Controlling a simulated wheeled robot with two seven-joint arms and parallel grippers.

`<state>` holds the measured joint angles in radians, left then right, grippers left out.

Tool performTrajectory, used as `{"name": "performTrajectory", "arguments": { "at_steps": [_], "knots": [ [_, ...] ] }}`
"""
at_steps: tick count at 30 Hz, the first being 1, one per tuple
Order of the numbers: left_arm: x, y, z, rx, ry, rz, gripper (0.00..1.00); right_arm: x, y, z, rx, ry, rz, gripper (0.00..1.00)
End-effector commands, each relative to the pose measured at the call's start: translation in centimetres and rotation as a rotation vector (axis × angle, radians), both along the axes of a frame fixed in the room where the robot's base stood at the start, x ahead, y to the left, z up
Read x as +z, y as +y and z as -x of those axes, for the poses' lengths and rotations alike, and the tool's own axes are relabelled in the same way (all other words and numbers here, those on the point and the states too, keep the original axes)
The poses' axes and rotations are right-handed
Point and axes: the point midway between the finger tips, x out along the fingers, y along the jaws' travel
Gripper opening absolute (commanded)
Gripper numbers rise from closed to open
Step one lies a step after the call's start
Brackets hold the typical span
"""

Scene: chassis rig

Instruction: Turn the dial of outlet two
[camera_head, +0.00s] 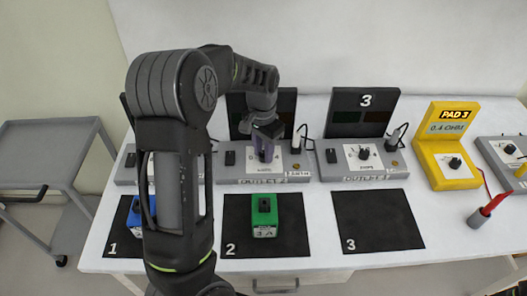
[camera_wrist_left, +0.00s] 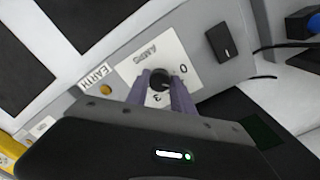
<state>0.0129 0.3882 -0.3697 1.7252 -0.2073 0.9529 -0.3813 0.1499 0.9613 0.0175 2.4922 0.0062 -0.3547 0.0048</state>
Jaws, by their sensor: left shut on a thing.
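Outlet two (camera_head: 236,181) is a grey box on the white bench, with a white dial plate, a black switch and a dark panel behind it. My left gripper (camera_head: 266,155) reaches down onto it from above and covers its dial in the head view. In the left wrist view, the black dial (camera_wrist_left: 160,80) sits on its white plate (camera_wrist_left: 185,55) marked AMPS, between the two purple fingers of my left gripper (camera_wrist_left: 158,90). The fingers are shut on the dial. My right gripper is not in view.
A green block (camera_head: 264,220) stands on mat 2 and a blue block (camera_head: 135,212) on mat 1; mat 3 (camera_head: 378,222) is bare. Outlet three (camera_head: 362,165) and yellow pad 3 (camera_head: 447,150) stand to the right. A red-handled probe (camera_head: 484,210) stands at the far right.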

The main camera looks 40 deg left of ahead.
Motion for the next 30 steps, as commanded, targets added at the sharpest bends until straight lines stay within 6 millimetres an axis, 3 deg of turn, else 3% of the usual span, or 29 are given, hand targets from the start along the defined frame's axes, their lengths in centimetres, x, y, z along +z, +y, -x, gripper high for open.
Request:
{"name": "performTrajectory", "arguments": {
  "at_steps": [18,30],
  "knots": [
    [0.07,-0.07,-0.04,0.525,-0.003,-0.001,0.00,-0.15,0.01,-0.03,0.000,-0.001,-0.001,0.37],
    [0.06,-0.08,-0.03,0.637,-0.003,-0.001,0.00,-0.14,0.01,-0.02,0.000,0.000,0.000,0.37]
  ]
}}
